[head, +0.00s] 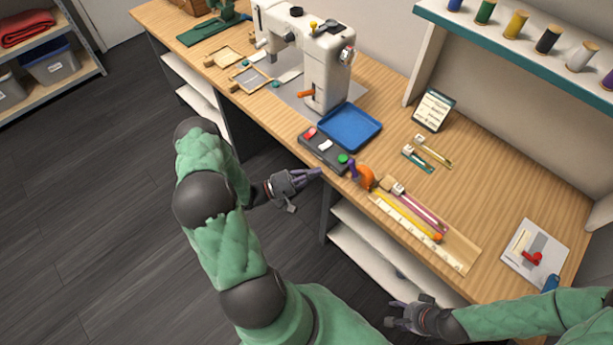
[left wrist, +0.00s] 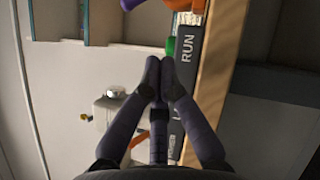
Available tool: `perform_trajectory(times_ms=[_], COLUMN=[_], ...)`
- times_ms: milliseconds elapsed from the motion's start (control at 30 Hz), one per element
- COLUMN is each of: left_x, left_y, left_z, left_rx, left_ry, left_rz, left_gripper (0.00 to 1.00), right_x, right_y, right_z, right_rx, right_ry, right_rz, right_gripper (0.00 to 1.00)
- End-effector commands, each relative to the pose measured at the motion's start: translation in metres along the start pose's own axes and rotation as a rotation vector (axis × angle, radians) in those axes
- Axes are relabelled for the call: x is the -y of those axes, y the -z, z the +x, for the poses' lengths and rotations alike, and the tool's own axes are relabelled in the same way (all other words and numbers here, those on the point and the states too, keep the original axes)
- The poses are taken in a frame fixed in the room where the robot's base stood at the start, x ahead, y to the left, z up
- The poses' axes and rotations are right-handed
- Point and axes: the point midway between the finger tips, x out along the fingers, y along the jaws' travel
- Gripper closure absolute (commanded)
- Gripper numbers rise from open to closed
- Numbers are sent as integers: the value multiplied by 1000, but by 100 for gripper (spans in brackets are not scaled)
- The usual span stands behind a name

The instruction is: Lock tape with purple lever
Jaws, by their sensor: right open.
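An orange tape holder (head: 366,178) stands near the front edge of the wooden bench, with a purple lever (head: 352,169) on its left side. A pale ruler-like tape (head: 420,232) runs from it along the front edge. In the left wrist view the purple lever (left wrist: 130,4) and orange body (left wrist: 190,5) are cut off at the top. My left gripper (head: 316,173) is left of the lever, apart from it, at the bench front. Its fingertips (left wrist: 160,66) meet with nothing visible between them. My right gripper (head: 393,313) is open and empty in front of the bench at lower right.
A blue tray (head: 350,127) and sewing machine (head: 325,70) are behind. Pink strips (head: 415,205) lie beside the tape.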

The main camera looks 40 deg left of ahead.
Motion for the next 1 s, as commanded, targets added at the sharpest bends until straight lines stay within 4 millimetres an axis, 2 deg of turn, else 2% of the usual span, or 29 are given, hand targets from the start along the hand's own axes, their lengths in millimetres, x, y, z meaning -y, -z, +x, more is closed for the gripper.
perform_trajectory(times_ms=[100, 267, 400, 600, 1000], left_x=[1, 1, 0, 0, 0], left_y=[0, -1, -17, -27, -28], left_z=[24, 52, 64, 74, 76], left_rx=[5, 5, 2, 0, -1], left_ry=[1, 1, 0, 1, 1], left_rz=[1, 1, 0, 0, 1], left_gripper=[100, 100, 100, 100, 100], right_x=[-2, -4, -5, -6, -5], right_y=[0, 0, 1, 1, 1], right_z=[5, 10, 13, 15, 15], right_rx=[0, 0, 0, 0, 0], right_ry=[0, 0, 0, 0, 0], right_rz=[0, 0, 0, 0, 0], right_gripper=[49, 49, 49, 49, 49])
